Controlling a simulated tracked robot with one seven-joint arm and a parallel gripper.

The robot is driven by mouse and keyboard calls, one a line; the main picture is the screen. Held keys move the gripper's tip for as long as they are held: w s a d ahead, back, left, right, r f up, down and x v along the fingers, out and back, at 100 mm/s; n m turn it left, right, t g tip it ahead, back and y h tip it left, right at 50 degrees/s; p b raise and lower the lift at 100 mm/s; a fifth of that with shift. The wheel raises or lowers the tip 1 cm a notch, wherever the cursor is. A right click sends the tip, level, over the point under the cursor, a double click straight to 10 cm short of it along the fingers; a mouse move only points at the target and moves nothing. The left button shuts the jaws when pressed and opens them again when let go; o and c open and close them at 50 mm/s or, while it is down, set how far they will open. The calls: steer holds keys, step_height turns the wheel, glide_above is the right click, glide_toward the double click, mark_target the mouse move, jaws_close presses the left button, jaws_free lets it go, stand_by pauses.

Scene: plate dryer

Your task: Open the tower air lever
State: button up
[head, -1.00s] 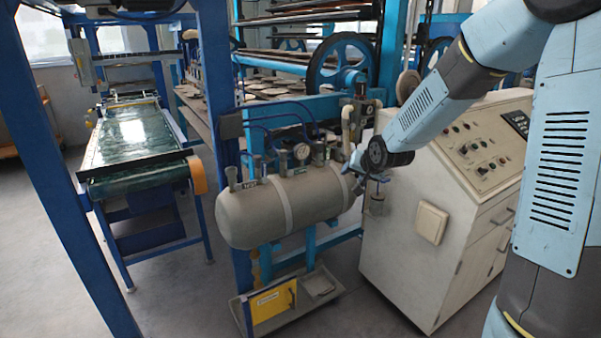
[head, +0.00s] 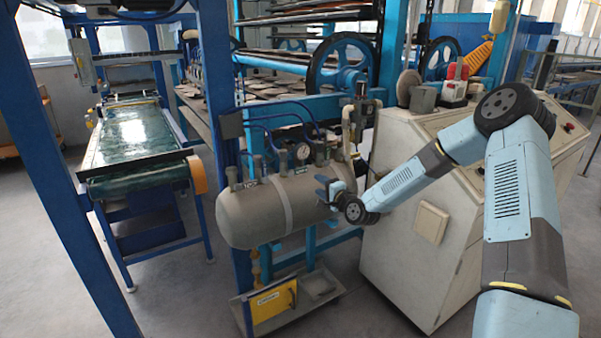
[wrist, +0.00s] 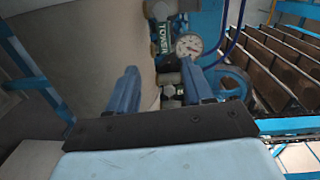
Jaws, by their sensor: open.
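The grey air tank (head: 290,200) lies level in the middle of the head view, with several valves and a round gauge (head: 303,151) along its top. In the wrist view a green label reading "TOWER" (wrist: 163,38) sits on a valve (wrist: 158,12) beside the gauge (wrist: 188,45). The lever's exact position is hard to make out. My gripper (head: 327,188) is at the right end of the tank, in front of it. In the wrist view my gripper (wrist: 165,88) has its two blue fingers apart, with the tank's fittings beyond the gap.
A white control cabinet (head: 425,225) stands right of the tank. A blue frame post (head: 215,120) rises behind the tank's left part. A conveyor (head: 135,140) is at left. A yellow box (head: 270,302) sits below the tank. Blue hoses arch above the valves.

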mark_target(302, 172)
steer(key=shift+m+t, duration=0.4)
steer(key=shift+m, duration=0.1)
steer(key=x, duration=1.4)
steer(key=shift+w+d+f, duration=0.1)
steer(key=shift+w, duration=0.05)
steer(key=shift+c, duration=0.4)
jaws_close()
